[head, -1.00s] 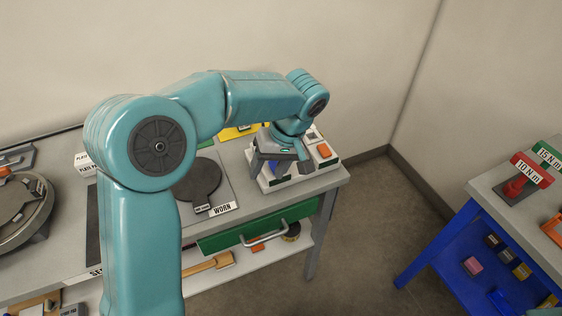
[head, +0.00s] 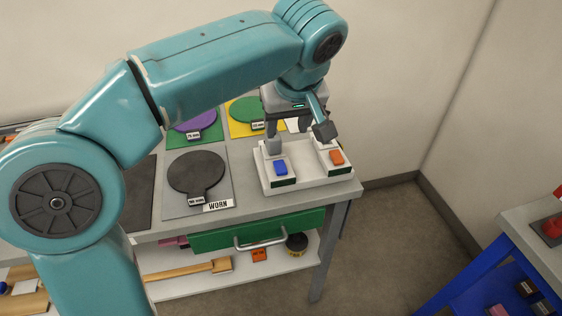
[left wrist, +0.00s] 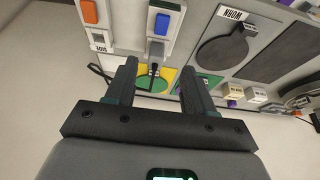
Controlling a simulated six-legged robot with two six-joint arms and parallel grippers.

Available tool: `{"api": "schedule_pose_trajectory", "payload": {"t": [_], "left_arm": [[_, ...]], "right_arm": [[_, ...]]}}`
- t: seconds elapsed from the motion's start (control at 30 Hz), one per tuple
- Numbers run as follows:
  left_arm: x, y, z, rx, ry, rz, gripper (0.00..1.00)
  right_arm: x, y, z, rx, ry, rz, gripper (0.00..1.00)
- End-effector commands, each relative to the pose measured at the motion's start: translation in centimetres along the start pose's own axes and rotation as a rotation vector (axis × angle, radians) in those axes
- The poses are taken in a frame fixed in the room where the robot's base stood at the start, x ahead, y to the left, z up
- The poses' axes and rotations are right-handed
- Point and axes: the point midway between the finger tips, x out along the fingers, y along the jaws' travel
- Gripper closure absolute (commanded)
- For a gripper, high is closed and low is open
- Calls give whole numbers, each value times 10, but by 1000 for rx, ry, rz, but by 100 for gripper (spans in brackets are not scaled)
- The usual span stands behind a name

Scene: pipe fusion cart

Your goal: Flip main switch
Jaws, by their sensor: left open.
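A white tray-like panel (head: 312,180) sits at the right end of the grey bench. It carries a blue rocker or button (head: 280,168) on the left and an orange one (head: 337,157) on the right. No label naming the main switch is readable. My left gripper (head: 298,132) is open and empty over the back of the panel, its fingers spread and pointing down. In the left wrist view, the blue piece (left wrist: 161,23) lies beyond the fingertips, and the orange piece (left wrist: 88,11) is to its left. My right gripper is not in view.
A dark round plate (head: 196,172) on a pad marked WORN lies left of the panel. Purple (head: 197,122) and green (head: 246,110) discs lie behind it. A green drawer (head: 256,231) is under the bench top. A blue stand (head: 470,255) is at right, across clear floor.

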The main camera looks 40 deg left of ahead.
Motion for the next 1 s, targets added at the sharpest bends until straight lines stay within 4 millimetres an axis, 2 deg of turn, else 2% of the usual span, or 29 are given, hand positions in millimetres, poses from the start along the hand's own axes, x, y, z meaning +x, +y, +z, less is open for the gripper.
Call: {"api": "schedule_pose_trajectory", "payload": {"t": [0.4,0.6,0.8,1.0], "left_arm": [[98,-1,2,-2,-3,-6,47],[133,0,2,-4,-3,-5,47],[148,1,2,-4,-1,-2,47],[149,2,2,-3,-1,-1,47]], "right_arm": [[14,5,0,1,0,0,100],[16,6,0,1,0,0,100],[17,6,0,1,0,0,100],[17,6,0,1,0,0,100]]}}
